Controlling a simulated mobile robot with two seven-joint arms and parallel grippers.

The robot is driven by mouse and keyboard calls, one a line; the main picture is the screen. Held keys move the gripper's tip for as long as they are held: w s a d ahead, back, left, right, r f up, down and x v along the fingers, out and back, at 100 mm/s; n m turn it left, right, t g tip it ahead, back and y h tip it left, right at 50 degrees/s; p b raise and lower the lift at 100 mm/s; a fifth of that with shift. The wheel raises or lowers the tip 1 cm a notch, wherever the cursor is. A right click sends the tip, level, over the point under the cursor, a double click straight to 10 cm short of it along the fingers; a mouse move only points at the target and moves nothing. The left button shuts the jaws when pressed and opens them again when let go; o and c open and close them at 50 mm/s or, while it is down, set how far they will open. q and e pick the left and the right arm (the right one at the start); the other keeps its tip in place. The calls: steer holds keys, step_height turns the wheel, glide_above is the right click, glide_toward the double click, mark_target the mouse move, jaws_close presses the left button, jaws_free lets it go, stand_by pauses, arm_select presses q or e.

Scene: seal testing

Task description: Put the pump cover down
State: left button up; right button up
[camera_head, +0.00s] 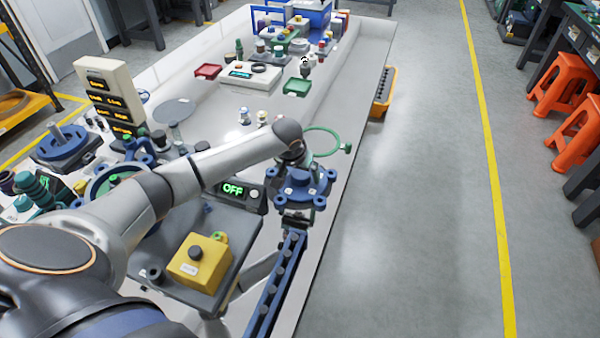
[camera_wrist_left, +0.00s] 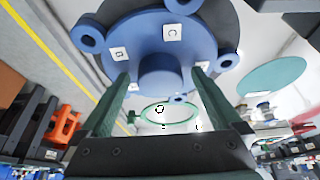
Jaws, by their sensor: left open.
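The pump cover (camera_head: 306,187) is a blue round part with lugs and small white labels, near the right edge of the white bench in the head view. In the left wrist view the cover (camera_wrist_left: 205,57) fills the upper middle, with labels C and D. My left gripper (camera_wrist_left: 161,76) is open, its two green-grey fingers on either side of the cover's central boss with gaps beside it. In the head view my left wrist hangs just above the cover, and its fingers are mostly hidden. Whether the cover rests fully on what lies below is unclear. My right gripper is not in view.
A green ring (camera_head: 322,142) stands just beyond the cover. A blue rail with dark studs (camera_head: 277,285) lies in front. A yellow button box (camera_head: 199,261) and a display reading OFF (camera_head: 233,189) are to the left. Open floor lies right of the bench.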

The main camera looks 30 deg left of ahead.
arm_select(q)
steer(key=shift+r, duration=0.1)
steer(key=p+v, duration=0.2)
steer(key=v, duration=1)
stand_by(0.4)
